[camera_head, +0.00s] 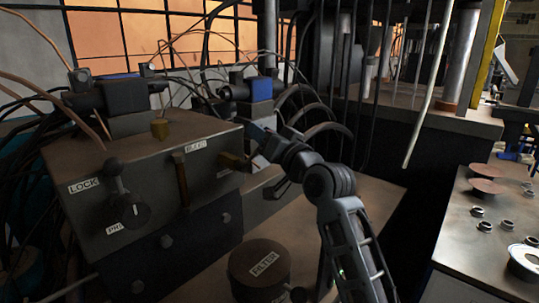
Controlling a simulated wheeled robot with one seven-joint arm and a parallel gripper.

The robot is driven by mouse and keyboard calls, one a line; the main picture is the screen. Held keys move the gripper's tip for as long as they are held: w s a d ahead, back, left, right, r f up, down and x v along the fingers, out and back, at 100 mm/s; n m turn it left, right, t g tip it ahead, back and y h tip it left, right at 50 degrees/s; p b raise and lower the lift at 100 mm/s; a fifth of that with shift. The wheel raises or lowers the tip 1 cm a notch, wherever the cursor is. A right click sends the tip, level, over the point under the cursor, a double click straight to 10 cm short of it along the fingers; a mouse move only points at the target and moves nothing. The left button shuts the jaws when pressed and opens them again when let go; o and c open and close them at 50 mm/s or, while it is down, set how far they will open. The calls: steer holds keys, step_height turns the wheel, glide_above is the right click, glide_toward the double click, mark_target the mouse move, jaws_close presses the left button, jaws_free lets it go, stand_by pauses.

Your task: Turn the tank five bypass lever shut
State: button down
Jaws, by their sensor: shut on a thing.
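A dark metal block (75,165) stands at the left, with valves and labels on its front and right faces. A short brass-coloured lever (234,161) sticks out at its right end, above a small white label that is too small to read. I take this to be the bypass lever; no "tank five" marking is legible. My gripper (259,164) reaches in from the right and is shut on the lever's outer end. The fingertips and the exact grip are small and partly hidden by my wrist.
A black knobbed handle (128,203) by a "LOCK" label and an upright brown lever (181,179) are on the block's front. A round "FILTER" canister (259,269) stands below. Hoses crowd behind. A bench (457,235) with discs and rings is at right.

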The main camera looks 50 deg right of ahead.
steer(key=a+r+n+y+b, duration=0.1)
steer(key=a+n+b, duration=0.1)
steer(key=n+b, duration=0.2)
steer(key=a+r+n+t+y+b, duration=0.1)
steer(key=a+n+y+b, duration=0.1)
steer(key=n, duration=0.4)
steer(key=a+r+n+y+b, duration=0.2)
steer(key=a+n+b, duration=0.1)
steer(key=n+b, duration=0.2)
steer(key=shift+s+a+r+t+b, duration=0.1)
steer(key=shift+a+t+b, duration=0.25)
steer(key=shift+a+t, duration=0.05)
steer(key=c, duration=1)
jaws_free()
steer(key=shift+o, duration=1.1)
steer(key=shift+a+r, duration=0.1)
steer(key=shift+r, duration=0.05)
steer(key=shift+s, duration=0.15)
